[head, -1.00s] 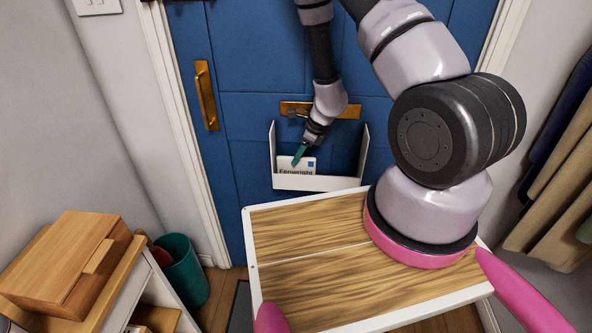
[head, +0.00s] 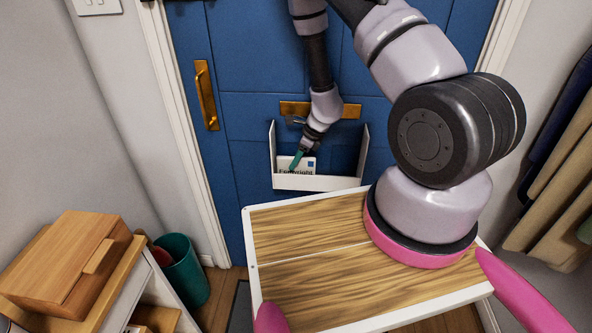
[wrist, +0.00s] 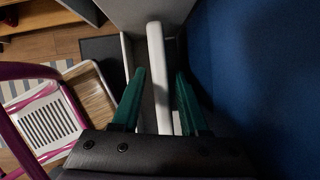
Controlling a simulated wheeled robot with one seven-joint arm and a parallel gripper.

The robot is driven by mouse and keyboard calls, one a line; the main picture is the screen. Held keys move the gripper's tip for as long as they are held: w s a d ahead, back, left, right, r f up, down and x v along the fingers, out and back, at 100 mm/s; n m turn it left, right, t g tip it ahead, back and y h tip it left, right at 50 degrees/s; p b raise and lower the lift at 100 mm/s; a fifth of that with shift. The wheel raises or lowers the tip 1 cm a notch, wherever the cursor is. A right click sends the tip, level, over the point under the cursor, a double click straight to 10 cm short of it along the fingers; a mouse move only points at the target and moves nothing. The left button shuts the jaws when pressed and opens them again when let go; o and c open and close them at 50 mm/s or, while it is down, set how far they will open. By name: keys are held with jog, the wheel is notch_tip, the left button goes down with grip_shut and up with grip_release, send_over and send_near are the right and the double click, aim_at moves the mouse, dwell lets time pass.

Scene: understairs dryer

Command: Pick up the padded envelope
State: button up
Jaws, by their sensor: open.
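The padded envelope (head: 308,165) is white with dark print and a small blue mark. It stands in the white letter tray (head: 320,184) on the blue door, its lower part hidden by the tray's front. My gripper (head: 295,162) reaches down into the tray with green fingers at the envelope. In the wrist view, my gripper (wrist: 160,75) is open, one finger on each side of the pale upright edge of the envelope (wrist: 156,48). Small gaps seem to remain between fingers and envelope.
A brass letter plate (head: 345,111) sits just above the tray, and a brass handle (head: 206,95) is at left. A wooden box (head: 65,265) on a shelf unit and a teal bin (head: 183,272) stand at lower left. Coats (head: 560,160) hang at right.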

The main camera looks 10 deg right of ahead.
grip_shut()
jog(key=shift+r, duration=0.25)
jog(key=shift+d+r, duration=0.1)
jog(key=shift+s+r, duration=0.1)
jog(key=shift+r, duration=0.2)
